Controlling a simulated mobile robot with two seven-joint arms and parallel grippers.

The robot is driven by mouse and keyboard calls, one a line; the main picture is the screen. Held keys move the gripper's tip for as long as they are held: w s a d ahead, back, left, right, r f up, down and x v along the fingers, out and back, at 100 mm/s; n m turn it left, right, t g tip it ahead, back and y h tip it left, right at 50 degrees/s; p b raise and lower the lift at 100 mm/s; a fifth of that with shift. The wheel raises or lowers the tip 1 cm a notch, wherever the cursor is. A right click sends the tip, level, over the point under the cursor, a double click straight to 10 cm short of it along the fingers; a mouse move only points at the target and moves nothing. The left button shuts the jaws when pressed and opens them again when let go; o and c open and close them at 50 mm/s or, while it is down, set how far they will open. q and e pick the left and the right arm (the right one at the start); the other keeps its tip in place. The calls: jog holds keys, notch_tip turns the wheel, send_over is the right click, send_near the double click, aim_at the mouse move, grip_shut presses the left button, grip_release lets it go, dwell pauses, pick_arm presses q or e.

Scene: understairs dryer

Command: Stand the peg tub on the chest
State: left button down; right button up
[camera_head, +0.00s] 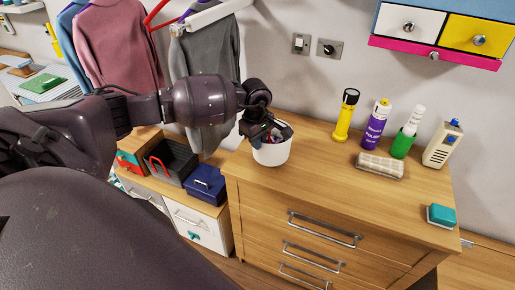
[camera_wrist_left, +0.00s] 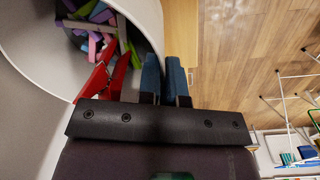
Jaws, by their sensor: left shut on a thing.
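The peg tub (camera_head: 272,154) is a white round tub at the left end of the wooden chest's top (camera_head: 310,180). My left gripper (camera_head: 265,136) is shut on the tub's rim from above. In the left wrist view, the gripper (camera_wrist_left: 140,85) has the white tub wall (camera_wrist_left: 148,22) between its fingers. Coloured pegs (camera_wrist_left: 100,25) lie inside the tub. The tub looks upright; I cannot tell whether its base touches the chest or hangs just above it. My right gripper is not in view.
The front middle is clear.

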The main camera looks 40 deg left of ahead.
aim_at(258, 156)
pick_arm(q)
notch_tip(258, 156, down, 3)
jog(key=shift+r, duration=0.2)
jog(key=shift+f, duration=0.45)
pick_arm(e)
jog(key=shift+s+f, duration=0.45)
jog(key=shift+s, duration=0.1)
pick_arm(q)
jog(key=c, duration=1.3)
grip_release()
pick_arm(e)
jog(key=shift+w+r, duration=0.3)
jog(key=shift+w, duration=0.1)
